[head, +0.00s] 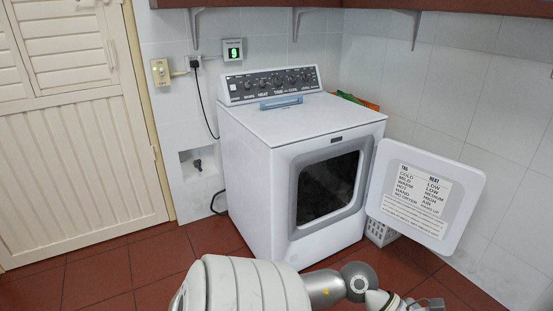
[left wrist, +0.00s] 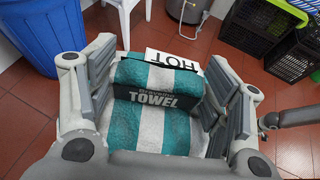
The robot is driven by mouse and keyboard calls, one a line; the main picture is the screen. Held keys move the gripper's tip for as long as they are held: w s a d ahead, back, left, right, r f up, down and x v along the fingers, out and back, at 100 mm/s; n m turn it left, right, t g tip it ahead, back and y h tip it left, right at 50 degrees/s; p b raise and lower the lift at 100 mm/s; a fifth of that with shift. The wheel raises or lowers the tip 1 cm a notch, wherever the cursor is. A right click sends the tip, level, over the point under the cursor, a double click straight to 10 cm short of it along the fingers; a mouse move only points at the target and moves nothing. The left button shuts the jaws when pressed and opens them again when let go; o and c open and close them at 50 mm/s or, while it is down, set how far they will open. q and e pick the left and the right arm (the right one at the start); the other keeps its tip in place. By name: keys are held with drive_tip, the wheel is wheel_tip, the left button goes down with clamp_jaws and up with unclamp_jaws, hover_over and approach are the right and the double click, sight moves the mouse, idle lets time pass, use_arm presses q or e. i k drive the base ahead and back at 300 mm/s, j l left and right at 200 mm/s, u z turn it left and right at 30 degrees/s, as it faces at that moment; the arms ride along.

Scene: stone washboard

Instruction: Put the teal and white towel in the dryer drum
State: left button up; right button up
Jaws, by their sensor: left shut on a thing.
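The teal and white towel (left wrist: 157,128) is folded, striped, and carries a dark band reading "TOWEL" and a white tag reading "HOT". My left gripper (left wrist: 158,88) is shut on it, with grey fingers on both sides. In the head view, my left arm reaches from the bottom toward the right, and only part of the left gripper (head: 408,303) shows at the bottom edge; the towel cannot be made out there. The white dryer (head: 262,180) stands against the wall. Its door (head: 425,195) is swung open to the right, and the drum opening (head: 328,187) is dark inside. My right gripper is not in view.
A blue object (head: 281,102) lies on the dryer top. A white basket (head: 380,232) stands behind the open door. The red tiled floor left of the dryer is clear. The left wrist view shows a blue bin (left wrist: 42,30) and black crates (left wrist: 262,30).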

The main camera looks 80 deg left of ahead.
sight(302, 209)
drive_tip(key=i+j+u, duration=0.1)
drive_tip(key=i+u, duration=0.65)
drive_tip(key=i+l+u, duration=0.15)
drive_tip(key=i+u, duration=0.25)
drive_tip(key=i+j+u, duration=0.2)
drive_tip(key=i+u, duration=0.6)
drive_tip(key=i, duration=0.15)
drive_tip(key=i+l+u, duration=0.1)
drive_tip(key=i+u, duration=0.3)
drive_tip(key=i+j, duration=0.1)
drive_tip(key=i, duration=0.3)
drive_tip(key=u, duration=0.05)
